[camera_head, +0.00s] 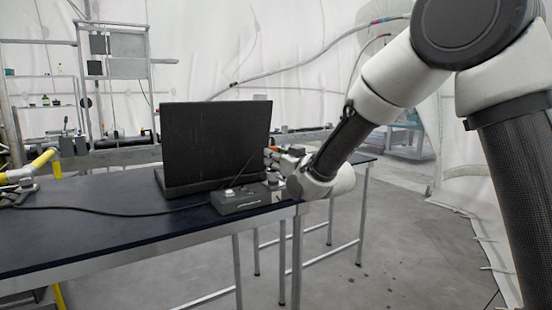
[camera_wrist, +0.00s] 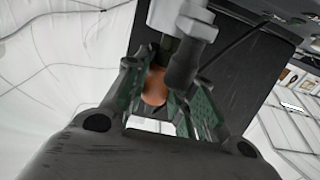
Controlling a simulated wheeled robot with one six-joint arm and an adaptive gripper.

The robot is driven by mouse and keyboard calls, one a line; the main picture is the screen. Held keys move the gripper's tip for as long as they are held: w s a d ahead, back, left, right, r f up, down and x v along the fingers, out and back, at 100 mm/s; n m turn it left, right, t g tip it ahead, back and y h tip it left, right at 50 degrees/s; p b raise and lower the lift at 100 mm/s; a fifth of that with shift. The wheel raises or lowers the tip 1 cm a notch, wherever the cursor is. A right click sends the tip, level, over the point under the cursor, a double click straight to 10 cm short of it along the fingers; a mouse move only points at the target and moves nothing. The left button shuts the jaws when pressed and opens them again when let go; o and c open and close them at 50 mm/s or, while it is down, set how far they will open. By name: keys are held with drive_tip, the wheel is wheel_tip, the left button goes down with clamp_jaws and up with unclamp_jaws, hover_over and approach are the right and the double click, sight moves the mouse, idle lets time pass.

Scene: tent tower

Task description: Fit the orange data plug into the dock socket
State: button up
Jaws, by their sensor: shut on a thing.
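My gripper (camera_wrist: 165,92) is shut on the orange data plug (camera_wrist: 154,88), which sits between the green-lined fingers in the wrist view. In the head view my gripper (camera_head: 281,155) is above the right end of the table, and only a speck of orange shows there. A grey dock box (camera_head: 240,200) lies on the table in front of the black screen, just below and left of my gripper. Its socket cannot be made out. In the wrist view grey cylindrical parts (camera_wrist: 182,65) stand right by the plug; whether they touch it cannot be told.
A black screen (camera_head: 215,140) stands upright on the dark table (camera_head: 100,235), close to my gripper. A black cable (camera_head: 110,212) runs left from the dock. A yellow-jointed item (camera_head: 35,165) is at the far left. The table's front left is mostly clear.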

drive_tip(key=shift+f, duration=0.2)
drive_tip(key=shift+f, duration=0.35)
drive_tip(key=shift+f, duration=0.6)
drive_tip(key=shift+r, duration=0.85)
drive_tip(key=shift+f, duration=0.8)
idle(0.8)
drive_tip(key=o, duration=1.1)
drive_tip(key=shift+f, duration=0.15)
